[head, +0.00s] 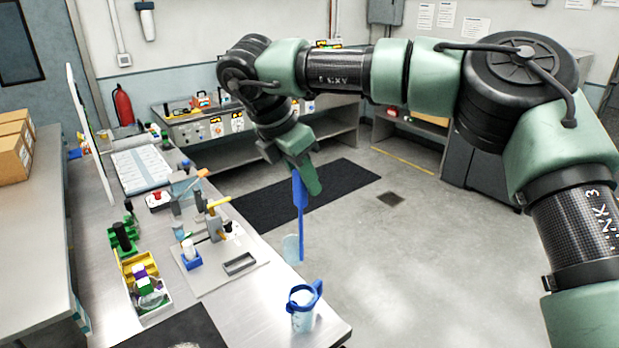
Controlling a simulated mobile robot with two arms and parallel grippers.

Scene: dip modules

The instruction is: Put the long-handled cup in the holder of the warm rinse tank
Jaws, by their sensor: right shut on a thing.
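My right gripper (304,178) is shut on the upper part of a blue long handle. This is the long-handled cup (292,248), which hangs down with its pale, see-through cup at the lower end. It is held in the air beyond the right edge of the steel table, as seen here. A clear vessel with a blue rim and handle (303,310) stands on the near right corner of the table. I cannot tell which thing is the warm rinse tank; a back bench unit (215,125) has several labelled front panels. My left gripper is not in view.
The steel table (240,310) bears a board with small tools (240,264), a yellow bin (140,268), a tray with small items (150,300) and a white sheet (140,168). A dark mat (335,186) lies on the open floor. Boxes (12,150) stand at the left.

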